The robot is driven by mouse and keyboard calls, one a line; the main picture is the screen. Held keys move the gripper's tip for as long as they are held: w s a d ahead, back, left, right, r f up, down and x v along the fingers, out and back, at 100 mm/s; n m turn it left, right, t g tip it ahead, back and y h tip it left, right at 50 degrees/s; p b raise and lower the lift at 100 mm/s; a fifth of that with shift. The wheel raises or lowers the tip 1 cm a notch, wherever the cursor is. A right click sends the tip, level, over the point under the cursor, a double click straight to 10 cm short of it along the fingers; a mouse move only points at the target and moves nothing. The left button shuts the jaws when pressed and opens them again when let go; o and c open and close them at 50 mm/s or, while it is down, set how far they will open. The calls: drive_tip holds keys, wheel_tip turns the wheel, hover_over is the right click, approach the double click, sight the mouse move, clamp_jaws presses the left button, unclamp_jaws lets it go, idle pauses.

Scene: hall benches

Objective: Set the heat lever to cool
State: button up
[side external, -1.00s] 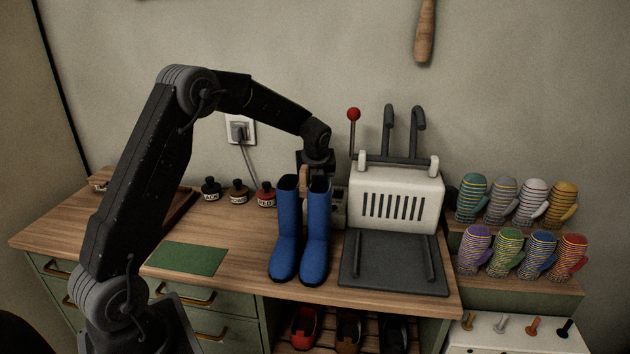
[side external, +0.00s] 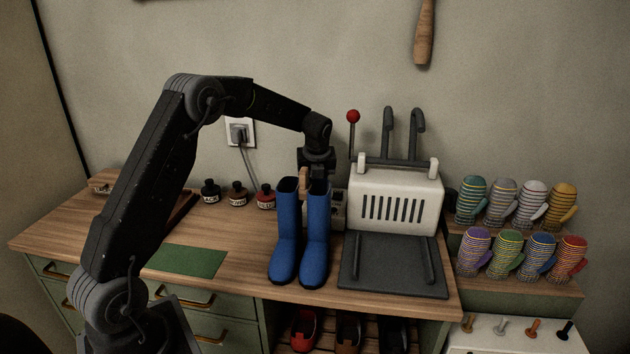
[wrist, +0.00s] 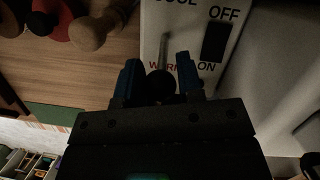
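The heat lever (wrist: 164,50) shows in the wrist view as a thin grey stalk with a round dark knob (wrist: 161,84). It stands on a pale panel (wrist: 152,22) lettered COOL at the top and WARM lower down, and its knob is by WARM. My gripper (wrist: 160,80) has its two blue fingertips on either side of the knob, apart from each other; whether they touch it is unclear. In the side view my gripper (side external: 318,172) is low behind the blue boots (side external: 299,235), its fingertips hidden. The control box (side external: 340,208) shows only partly there.
A dark OFF/ON switch (wrist: 215,42) sits right beside the lever. The pale machine (side external: 395,200) has a red-knobbed lever (side external: 353,116). Small bottles (side external: 237,194) stand left of the boots. The bench is clear around the green mat (side external: 187,261).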

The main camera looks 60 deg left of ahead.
drive_tip(key=o, duration=0.4)
drive_tip(key=v, duration=1.3)
drive_tip(key=shift+d+r, duration=0.15)
drive_tip(key=shift+r, duration=0.25)
